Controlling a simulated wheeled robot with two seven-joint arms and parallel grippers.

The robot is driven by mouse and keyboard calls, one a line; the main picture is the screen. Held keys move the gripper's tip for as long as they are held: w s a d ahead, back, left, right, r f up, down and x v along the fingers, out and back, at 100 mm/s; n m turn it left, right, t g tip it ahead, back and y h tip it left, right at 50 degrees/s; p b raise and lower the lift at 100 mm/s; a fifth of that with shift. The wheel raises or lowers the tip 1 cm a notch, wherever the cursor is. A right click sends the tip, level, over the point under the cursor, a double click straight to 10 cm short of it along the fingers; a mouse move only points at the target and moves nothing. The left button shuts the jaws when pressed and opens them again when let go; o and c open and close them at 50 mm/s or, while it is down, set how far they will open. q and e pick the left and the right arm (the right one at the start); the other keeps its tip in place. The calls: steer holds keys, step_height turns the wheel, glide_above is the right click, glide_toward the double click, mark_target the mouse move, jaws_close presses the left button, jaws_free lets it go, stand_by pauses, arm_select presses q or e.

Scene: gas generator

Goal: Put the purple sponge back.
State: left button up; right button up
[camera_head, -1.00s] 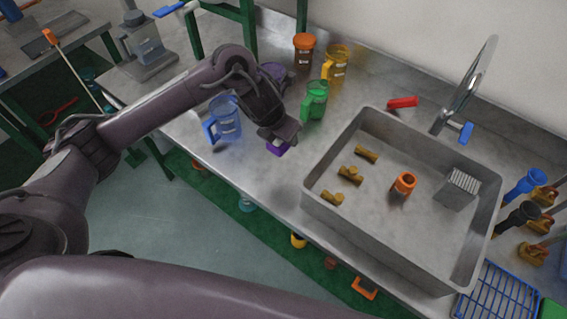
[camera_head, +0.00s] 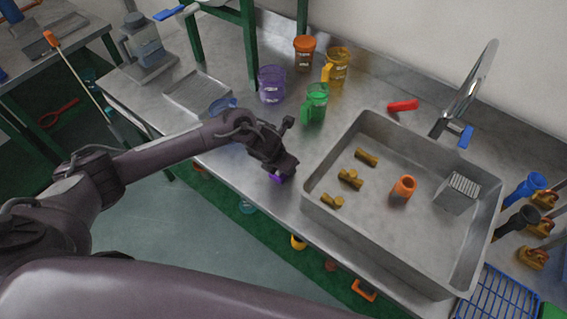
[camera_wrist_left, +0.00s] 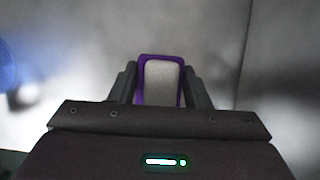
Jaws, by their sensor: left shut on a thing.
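My left gripper (camera_head: 281,174) is shut on a purple thing (camera_head: 277,178), low over the counter near its front edge, left of the sink. In the left wrist view the purple thing (camera_wrist_left: 143,97) shows as a purple frame around a pale middle, upright between the two fingers (camera_wrist_left: 160,88). I take it to be the purple sponge; in the head view most of it is hidden by the gripper. I cannot tell whether it touches the counter. My right gripper is not in view.
The steel sink (camera_head: 318,203) is on the right, with brass pieces and an orange cup (camera_head: 402,188) inside. Purple (camera_head: 271,84), green (camera_head: 314,103) and yellow (camera_head: 338,66) jugs stand behind my gripper. A blue jug (camera_head: 222,105) is partly hidden by my arm.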

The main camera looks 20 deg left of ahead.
arm_select(q)
steer(key=o, duration=0.5)
steer(key=shift+f, duration=0.1)
steer(key=o, duration=0.5)
steer(key=shift+c, duration=0.2)
steer(key=shift+r, duration=0.25)
steer(key=v, duration=1.1)
steer(key=shift+r, duration=0.4)
steer(key=shift+s+f, duration=0.1)
steer(key=shift+s, duration=0.05)
